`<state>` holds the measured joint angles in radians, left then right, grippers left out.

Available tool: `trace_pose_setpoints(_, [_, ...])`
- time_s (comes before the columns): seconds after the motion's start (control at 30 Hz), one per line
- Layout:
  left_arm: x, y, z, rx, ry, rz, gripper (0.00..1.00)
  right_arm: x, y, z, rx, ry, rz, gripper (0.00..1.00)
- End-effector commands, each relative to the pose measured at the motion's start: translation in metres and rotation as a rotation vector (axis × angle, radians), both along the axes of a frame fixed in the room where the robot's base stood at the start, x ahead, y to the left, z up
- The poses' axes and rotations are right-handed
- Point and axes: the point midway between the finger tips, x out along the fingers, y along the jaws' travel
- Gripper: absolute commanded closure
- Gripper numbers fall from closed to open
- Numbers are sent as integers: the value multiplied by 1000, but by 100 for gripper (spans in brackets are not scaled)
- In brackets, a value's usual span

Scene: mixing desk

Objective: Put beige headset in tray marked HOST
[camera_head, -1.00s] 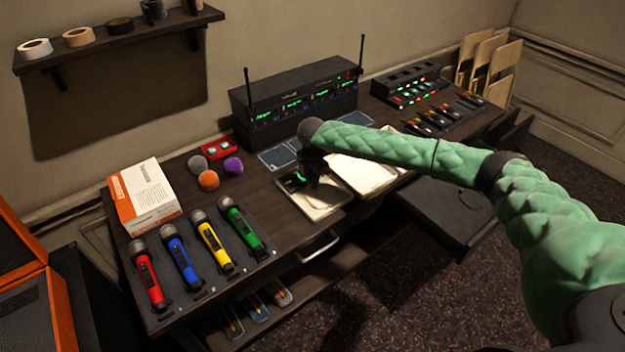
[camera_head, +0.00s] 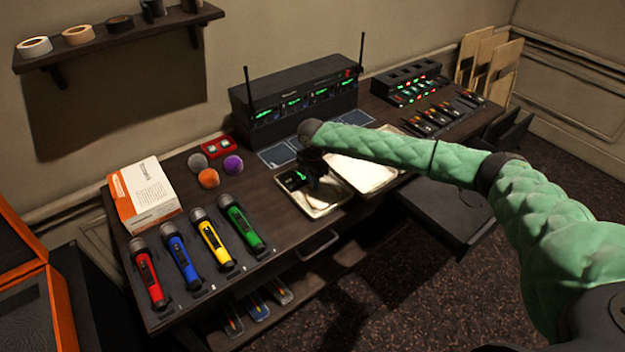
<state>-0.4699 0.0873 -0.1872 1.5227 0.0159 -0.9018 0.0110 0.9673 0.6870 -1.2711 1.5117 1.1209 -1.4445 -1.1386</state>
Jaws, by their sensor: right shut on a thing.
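My right gripper (camera_head: 314,184) points down over the left one of two pale trays (camera_head: 323,210) at the desk's front edge. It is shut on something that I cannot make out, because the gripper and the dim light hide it. A small black pack (camera_head: 293,180) with a green light is at the left side of this tray. The other pale tray (camera_head: 368,178) is partly behind my right arm. I cannot read a HOST mark on either tray. I cannot make out a beige headset. My left gripper is out of view.
A black receiver rack (camera_head: 290,108) with two upright antennas stands behind the trays. Coloured microphones (camera_head: 210,245) lie at the front left, near foam balls (camera_head: 208,178) and a white-orange box (camera_head: 145,193). A dark drawer (camera_head: 445,210) stands open at the right.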

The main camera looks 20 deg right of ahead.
Motion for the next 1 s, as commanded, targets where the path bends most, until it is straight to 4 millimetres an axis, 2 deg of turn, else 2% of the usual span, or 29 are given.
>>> trace_pose_setpoints(0.73, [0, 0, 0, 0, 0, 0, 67, 0, 0, -5, 0, 0, 0, 100])
trace_pose_setpoints(0.77, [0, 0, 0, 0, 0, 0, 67, 0, 0, -5, 0, 0, 0, 83])
trace_pose_setpoints(0.87, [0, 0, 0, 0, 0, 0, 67, 0, 0, -5, 0, 0, 0, 63])
trace_pose_setpoints(0.9, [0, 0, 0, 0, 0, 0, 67, 0, 0, -5, 0, 0, 0, 59])
trace_pose_setpoints(1.0, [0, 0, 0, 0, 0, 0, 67, 0, 0, -5, 0, 0, 0, 59])
